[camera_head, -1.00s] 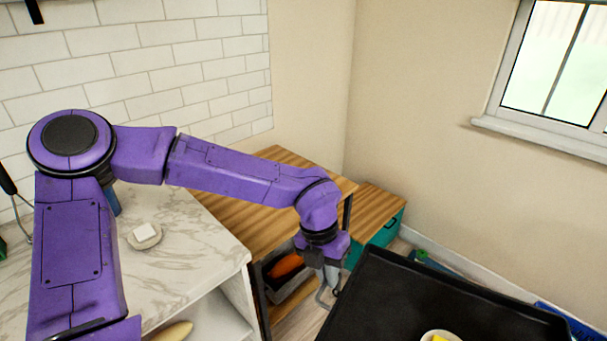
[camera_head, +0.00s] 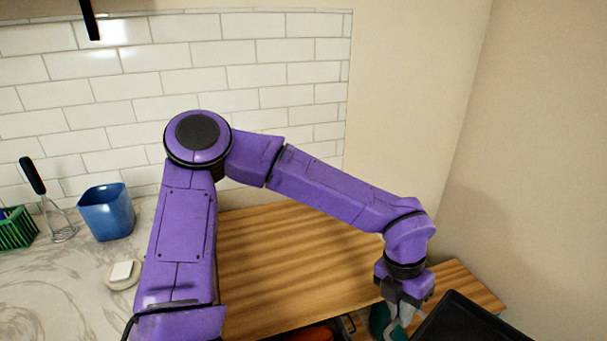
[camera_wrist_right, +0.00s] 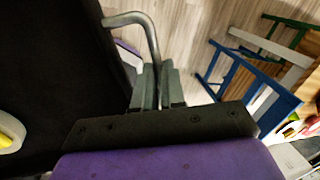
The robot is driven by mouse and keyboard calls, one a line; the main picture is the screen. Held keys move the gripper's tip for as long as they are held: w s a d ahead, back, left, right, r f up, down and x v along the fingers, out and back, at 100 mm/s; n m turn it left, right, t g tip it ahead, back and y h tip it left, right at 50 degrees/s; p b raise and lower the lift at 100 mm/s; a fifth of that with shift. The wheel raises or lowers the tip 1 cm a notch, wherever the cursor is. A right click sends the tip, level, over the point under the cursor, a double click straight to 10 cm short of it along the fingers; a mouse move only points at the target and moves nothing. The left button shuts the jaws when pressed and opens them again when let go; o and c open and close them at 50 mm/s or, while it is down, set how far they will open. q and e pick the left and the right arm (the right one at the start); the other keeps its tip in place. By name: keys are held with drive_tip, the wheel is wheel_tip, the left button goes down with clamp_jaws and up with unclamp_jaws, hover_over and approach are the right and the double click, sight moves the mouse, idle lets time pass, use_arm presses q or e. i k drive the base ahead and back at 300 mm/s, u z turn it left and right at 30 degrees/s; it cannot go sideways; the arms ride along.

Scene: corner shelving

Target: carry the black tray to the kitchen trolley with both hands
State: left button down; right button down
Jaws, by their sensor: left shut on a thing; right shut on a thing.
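The black tray (camera_head: 462,322) shows only its corner at the bottom right of the head view. It fills the left of the right wrist view (camera_wrist_right: 60,70). My left gripper (camera_head: 402,318) is at the tray's edge, shut on its handle, though the fingertips are partly hidden at the frame's bottom. My right gripper (camera_wrist_right: 157,88) is shut on the tray's bent grey metal handle (camera_wrist_right: 146,28). A pale bowl (camera_wrist_right: 8,140) with something yellow rides on the tray. I cannot tell for certain which piece of furniture is the kitchen trolley.
A wooden top (camera_head: 290,265) lies behind my left arm, with a marble counter (camera_head: 60,290) to its left. A blue-framed stool (camera_wrist_right: 250,75) stands on the floor in the right wrist view.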

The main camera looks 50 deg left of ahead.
sight(311, 248)
drive_tip(key=u, duration=0.55)
drive_tip(key=i, duration=0.8)
drive_tip(key=u, duration=1.25)
drive_tip(key=i, duration=0.45)
drive_tip(key=u, duration=0.45)
